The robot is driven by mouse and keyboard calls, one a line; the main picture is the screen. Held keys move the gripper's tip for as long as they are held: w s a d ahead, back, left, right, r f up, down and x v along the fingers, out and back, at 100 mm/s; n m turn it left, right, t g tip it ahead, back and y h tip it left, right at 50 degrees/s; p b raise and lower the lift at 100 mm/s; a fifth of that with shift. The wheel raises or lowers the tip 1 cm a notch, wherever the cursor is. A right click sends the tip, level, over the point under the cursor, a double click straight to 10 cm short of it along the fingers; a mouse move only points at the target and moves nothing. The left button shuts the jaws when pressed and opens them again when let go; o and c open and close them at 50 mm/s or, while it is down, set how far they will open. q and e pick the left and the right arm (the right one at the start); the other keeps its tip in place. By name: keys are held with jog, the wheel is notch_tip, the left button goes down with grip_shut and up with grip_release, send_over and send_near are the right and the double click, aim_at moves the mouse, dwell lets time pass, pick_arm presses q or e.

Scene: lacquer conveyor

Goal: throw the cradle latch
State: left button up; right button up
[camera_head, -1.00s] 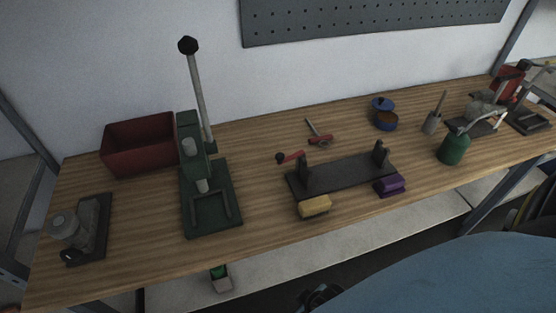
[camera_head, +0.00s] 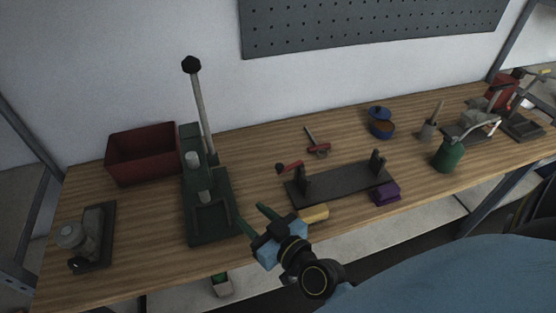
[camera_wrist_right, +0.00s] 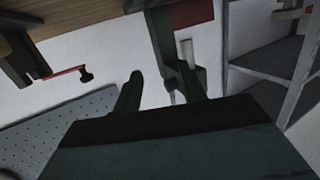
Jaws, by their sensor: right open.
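The cradle (camera_head: 345,182) is a dark plate with two uprights on the middle of the bench. The latch (camera_head: 291,166), a red lever with a black knob, sticks out to the left from the cradle's left upright. In the right wrist view the red lever (camera_wrist_right: 62,73) shows at the upper left, beside the dark upright (camera_wrist_right: 22,58). My right gripper (camera_head: 254,219) is open with green fingers, in front of and left of the latch, apart from it. Its fingers (camera_wrist_right: 160,90) have nothing between them in the wrist view. My left gripper is not in view.
A green lever press (camera_head: 212,217) stands close left of my right gripper. A yellow block (camera_head: 315,213) is partly hidden behind my wrist; a purple block (camera_head: 385,192) lies right of it. A red bin (camera_head: 142,157) is at the back left. A red-handled tool (camera_head: 318,149) lies behind the cradle.

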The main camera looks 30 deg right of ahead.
aim_at(280, 169)
jog(key=d+m+h, duration=0.6)
jog(key=d+h, duration=0.3)
jog(key=shift+t, duration=0.3)
jog(key=x, duration=1.2)
jog(key=shift+w, duration=0.35)
jog(key=shift+c, duration=0.2)
grip_shut()
